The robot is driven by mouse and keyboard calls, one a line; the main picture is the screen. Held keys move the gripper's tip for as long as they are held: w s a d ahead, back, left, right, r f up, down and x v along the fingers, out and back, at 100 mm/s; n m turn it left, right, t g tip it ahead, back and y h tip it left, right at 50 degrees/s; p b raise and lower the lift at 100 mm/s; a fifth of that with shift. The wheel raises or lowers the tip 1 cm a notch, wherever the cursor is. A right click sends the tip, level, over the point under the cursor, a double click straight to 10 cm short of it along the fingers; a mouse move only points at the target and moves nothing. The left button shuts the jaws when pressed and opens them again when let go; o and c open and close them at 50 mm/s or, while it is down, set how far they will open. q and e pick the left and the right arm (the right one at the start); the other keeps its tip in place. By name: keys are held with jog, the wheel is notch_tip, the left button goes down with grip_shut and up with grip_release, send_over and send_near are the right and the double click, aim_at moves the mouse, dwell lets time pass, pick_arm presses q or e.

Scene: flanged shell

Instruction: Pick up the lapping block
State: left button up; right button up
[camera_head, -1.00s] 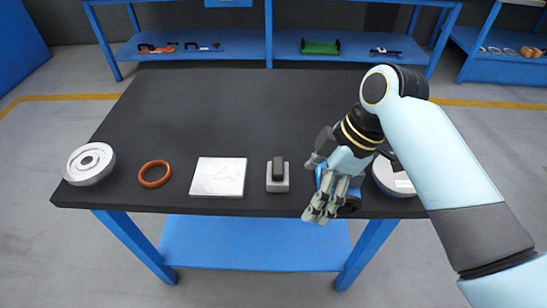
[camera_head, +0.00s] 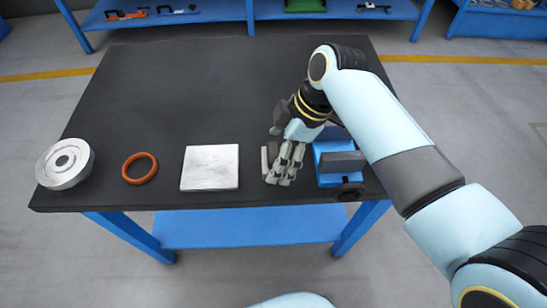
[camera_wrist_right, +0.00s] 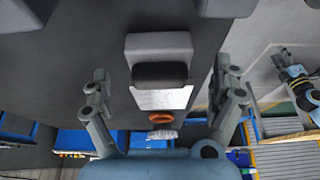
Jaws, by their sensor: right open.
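The lapping block, a small light grey block with a black grip on top, is mostly hidden behind my right gripper (camera_head: 284,170) in the head view; a sliver of the block (camera_head: 264,160) shows. In the right wrist view the lapping block (camera_wrist_right: 158,42) lies between the two spread fingers of my right gripper (camera_wrist_right: 162,80), with a gap on each side. The right gripper is open and empty. Part of what looks like my left arm, with its gripper (camera_wrist_right: 281,62), shows small at the right of the wrist view; its jaws are unclear.
A silver plate (camera_head: 210,168), an orange ring (camera_head: 139,168) and a round flanged metal part (camera_head: 65,163) lie to the left on the black table (camera_head: 180,90). A blue vise (camera_head: 335,160) stands close right of the gripper. The table's back is clear.

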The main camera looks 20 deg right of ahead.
jog(key=x, duration=0.2)
jog(key=shift+a+f, duration=0.1)
jog(key=shift+f, duration=0.15)
pick_arm(q)
jog(key=shift+w, duration=0.95)
pick_arm(e)
jog(key=c, duration=0.6)
pick_arm(q)
jog(key=shift+s, duration=0.5)
pick_arm(e)
jog(key=c, duration=0.9)
jog(key=shift+r, duration=0.15)
jog(key=shift+w+r, duration=0.1)
jog(key=shift+r, duration=0.45)
notch_tip(320, 180, up, 3)
jog(key=shift+f, duration=0.1)
pick_arm(q)
jog(key=shift+w+r+p, duration=0.1)
jog(key=shift+r+p, duration=0.25)
jog(key=shift+r, duration=0.05)
pick_arm(e)
jog(key=s+d+r, duration=0.2)
jog(key=s, duration=0.1)
jog(key=s+d+r, duration=0.2)
jog(key=s, duration=0.1)
jog(key=s+d+r, duration=0.2)
jog(key=s+r, duration=0.1)
jog(key=shift+s+d, duration=0.3)
jog(key=shift+d, duration=0.05)
